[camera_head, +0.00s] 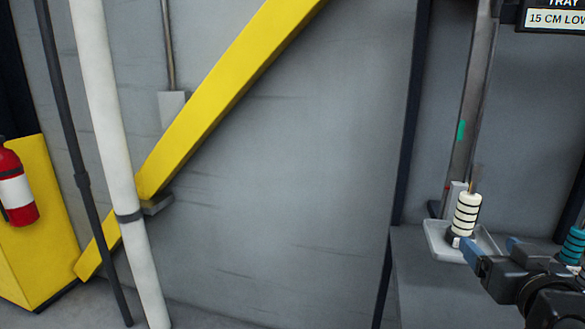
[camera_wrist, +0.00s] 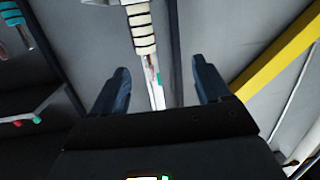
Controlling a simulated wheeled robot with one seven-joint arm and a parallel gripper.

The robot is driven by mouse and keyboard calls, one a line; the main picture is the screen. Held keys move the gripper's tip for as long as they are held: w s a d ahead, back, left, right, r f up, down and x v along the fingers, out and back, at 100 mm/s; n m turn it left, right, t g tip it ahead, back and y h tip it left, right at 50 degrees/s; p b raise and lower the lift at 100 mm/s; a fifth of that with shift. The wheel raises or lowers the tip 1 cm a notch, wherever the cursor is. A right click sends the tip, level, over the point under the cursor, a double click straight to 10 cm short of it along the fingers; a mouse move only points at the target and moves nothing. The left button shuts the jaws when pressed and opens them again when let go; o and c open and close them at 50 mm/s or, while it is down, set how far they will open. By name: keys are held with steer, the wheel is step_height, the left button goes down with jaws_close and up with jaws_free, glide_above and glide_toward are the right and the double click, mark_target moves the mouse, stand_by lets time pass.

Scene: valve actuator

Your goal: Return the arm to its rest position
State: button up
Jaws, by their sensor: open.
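My gripper (camera_head: 492,247) is at the lower right of the head view, with its blue fingers spread apart. It also shows in the wrist view (camera_wrist: 161,68), where the gap between the fingers is empty. A cream ribbed cylinder with dark bands (camera_head: 466,214) stands upright on a pale tray (camera_head: 439,239), just beyond my fingers. In the wrist view the cylinder (camera_wrist: 143,30) lies past the fingertips, at the top, and is not gripped. Most of my arm is outside the head view.
A teal ribbed part (camera_head: 573,246) stands at the right edge, close to my wrist. A grey post (camera_head: 470,100) rises behind the tray. A yellow diagonal beam (camera_head: 225,85), a white pipe (camera_head: 105,120) and a red extinguisher (camera_head: 17,188) are to the left. Open space lies before the grey wall.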

steer(key=s+a+f+y, duration=0.1)
steer(key=s+a+f, duration=0.3)
steer(key=s+f, duration=0.45)
steer(key=s+a+f, duration=0.4)
steer(key=s+f, duration=0.1)
steer(key=s, duration=0.6)
steer(key=s+a+r+y, duration=0.1)
steer(key=s+a, duration=0.1)
steer(key=s, duration=0.9)
steer(key=s+a+r+n+g, duration=0.1)
steer(key=s+a, duration=0.1)
steer(key=s, duration=1)
steer(key=shift+s+a+r+g+y, duration=0.15)
steer(key=shift+g+y, duration=0.15)
steer(key=shift+y, duration=0.1)
steer(key=shift+c, duration=0.4)
